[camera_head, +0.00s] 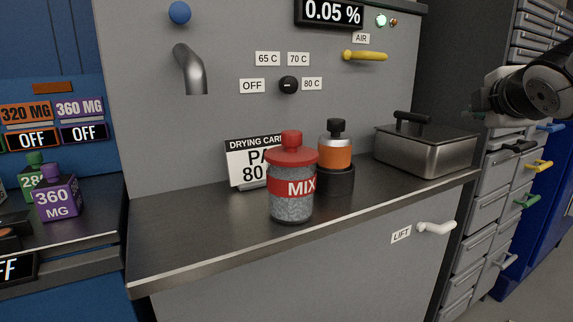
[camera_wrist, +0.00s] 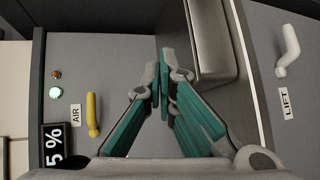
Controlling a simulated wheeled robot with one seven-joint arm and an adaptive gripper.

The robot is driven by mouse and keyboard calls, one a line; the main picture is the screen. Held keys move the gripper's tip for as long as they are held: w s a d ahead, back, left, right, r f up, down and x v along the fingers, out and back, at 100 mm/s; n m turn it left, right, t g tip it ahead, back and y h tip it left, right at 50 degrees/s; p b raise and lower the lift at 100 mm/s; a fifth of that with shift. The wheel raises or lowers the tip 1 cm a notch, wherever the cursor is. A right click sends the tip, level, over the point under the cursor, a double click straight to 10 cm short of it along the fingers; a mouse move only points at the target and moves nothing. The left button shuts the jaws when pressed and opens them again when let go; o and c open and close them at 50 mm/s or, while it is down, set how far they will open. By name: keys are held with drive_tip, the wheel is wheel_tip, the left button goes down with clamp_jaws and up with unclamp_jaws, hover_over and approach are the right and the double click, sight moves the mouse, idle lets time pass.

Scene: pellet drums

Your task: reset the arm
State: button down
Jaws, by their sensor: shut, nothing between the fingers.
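My gripper (camera_wrist: 163,78) is shut and empty, with its teal-sided fingers together in the middle of the wrist view. In the head view, my dark wrist and part of the hand show at the upper right, in front of the grey drawer cabinet. The fingers are hard to make out there. No contact can be made out.
A red-lidded MIX jar (camera_head: 292,205) stands on the steel counter (camera_head: 200,235). Behind it are a drying card (camera_head: 243,172) and an orange-banded bottle (camera_head: 335,158). The metal box (camera_head: 425,152) sits at the counter's right. A yellow AIR handle (camera_head: 365,56) and white LIFT handle (camera_head: 436,228) stick out.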

drive_tip(key=s+a+f+m+g+y, duration=0.2)
drive_tip(key=s+a+f+m+g, duration=0.5)
drive_tip(key=s, duration=0.6)
drive_tip(key=s+a+f+m+g+y, duration=0.15)
drive_tip(key=s+a+f+m, duration=0.25)
drive_tip(key=s+f, duration=0.6)
drive_tip(key=s+a+f+m+g+y, duration=0.1)
drive_tip(key=s+a+f+m+g, duration=0.45)
drive_tip(key=s, duration=0.95)
wheel_tip(320, 180, up, 27)
drive_tip(key=t+p, duration=0.4)
drive_tip(key=p, duration=2.2)
drive_tip(key=shift+d+r, duration=0.15)
drive_tip(key=shift+d, duration=0.05)
drive_tip(key=shift+w+n, duration=0.15)
drive_tip(key=shift+n, duration=0.1)
